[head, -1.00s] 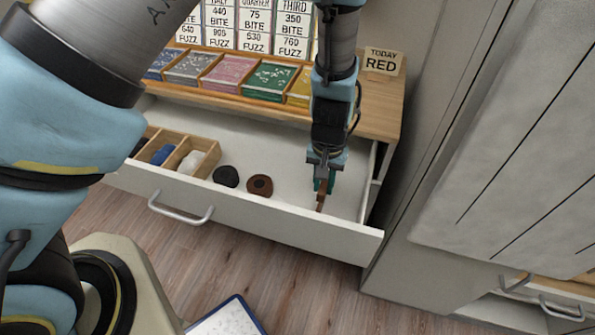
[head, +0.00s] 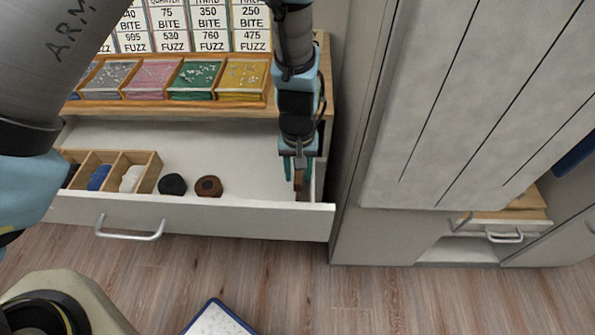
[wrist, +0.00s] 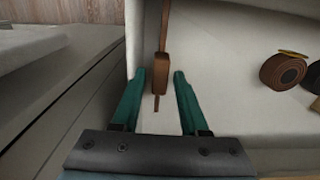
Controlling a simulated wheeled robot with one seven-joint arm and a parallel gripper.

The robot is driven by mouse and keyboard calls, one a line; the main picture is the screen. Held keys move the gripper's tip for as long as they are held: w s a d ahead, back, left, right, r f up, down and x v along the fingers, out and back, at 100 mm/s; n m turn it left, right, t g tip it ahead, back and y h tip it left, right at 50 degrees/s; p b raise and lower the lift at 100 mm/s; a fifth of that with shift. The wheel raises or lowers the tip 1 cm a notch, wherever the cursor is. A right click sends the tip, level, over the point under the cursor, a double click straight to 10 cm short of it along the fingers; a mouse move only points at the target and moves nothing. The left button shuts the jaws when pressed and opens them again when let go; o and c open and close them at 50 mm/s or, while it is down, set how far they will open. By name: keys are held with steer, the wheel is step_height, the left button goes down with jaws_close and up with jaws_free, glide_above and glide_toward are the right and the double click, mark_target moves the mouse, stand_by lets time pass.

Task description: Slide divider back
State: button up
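The open white drawer (head: 240,220) holds a narrow brown strip (head: 299,182) near its right end, which may be the divider. In the wrist view the strip (wrist: 163,30) runs away from me and carries a thicker brown block (wrist: 161,72). My gripper (head: 297,172) points down into the drawer. In the wrist view its two green fingers (wrist: 160,82) stand open on either side of the block, with a small gap showing on each side. Whether the strip touches the drawer's front wall is hard to tell.
A brown coil (head: 208,186) and a black coil (head: 172,184) lie left of the gripper. A wooden compartment box (head: 148,172) with rolled items stands further left. The drawer floor between is clear. A grey cabinet (head: 350,130) rises close on the right.

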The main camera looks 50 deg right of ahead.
steer(key=shift+o, duration=0.6)
steer(key=shift+w, duration=0.1)
